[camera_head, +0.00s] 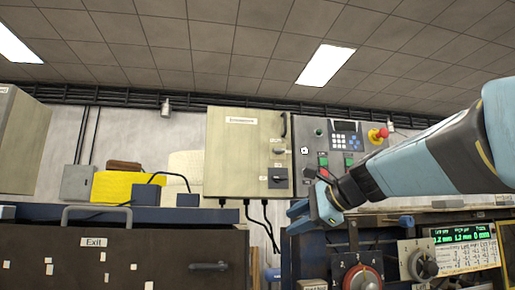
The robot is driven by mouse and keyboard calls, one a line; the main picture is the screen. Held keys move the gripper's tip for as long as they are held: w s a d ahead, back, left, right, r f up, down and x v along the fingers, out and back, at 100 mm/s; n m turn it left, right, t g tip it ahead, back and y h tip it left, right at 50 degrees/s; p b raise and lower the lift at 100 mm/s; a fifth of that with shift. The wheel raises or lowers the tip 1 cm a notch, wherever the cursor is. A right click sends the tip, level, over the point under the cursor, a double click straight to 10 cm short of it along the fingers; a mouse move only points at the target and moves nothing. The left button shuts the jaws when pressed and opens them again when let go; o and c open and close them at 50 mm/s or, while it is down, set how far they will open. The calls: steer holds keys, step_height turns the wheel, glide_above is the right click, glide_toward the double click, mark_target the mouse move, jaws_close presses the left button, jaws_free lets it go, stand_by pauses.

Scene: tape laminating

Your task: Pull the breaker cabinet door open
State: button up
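The beige breaker cabinet (235,150) hangs on the back wall, left of the grey control panel, and its door looks shut. A dark upright handle (284,125) is near the top right of its front. A black rotary switch (278,178) is at its lower right. My light blue gripper (296,215) reaches in from the right, below and right of the cabinet's lower right corner. Its fingers point left and look apart, with nothing seen between them. It appears clear of the handle.
The grey control panel (340,140) has a keypad and a red knob (377,135). Black cables hang under the cabinet. A dark bench with an Exit label (94,242) is at the lower left, and dials and a green display (463,235) at the lower right.

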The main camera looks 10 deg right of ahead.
steer(key=w+d+r+m+t+y, duration=0.1)
steer(key=w+d+r+m+t, duration=0.15)
steer(key=r, duration=0.45)
steer(key=w+d+r+m+t+y, duration=0.1)
steer(key=w+d+r+m+t, duration=0.2)
steer(key=r, duration=0.4)
steer(key=m+t+y, duration=0.3)
steer(key=m, duration=0.4)
glide_toward(288, 118)
steer(key=s+f, duration=0.3)
steer(key=s, duration=0.4)
steer(key=shift+g, duration=0.25)
steer(key=x, duration=1.3)
steer(key=shift+w+d+r, duration=0.1)
steer(key=shift+w+r, duration=0.05)
steer(key=shift+r, duration=0.05)
jaws_close()
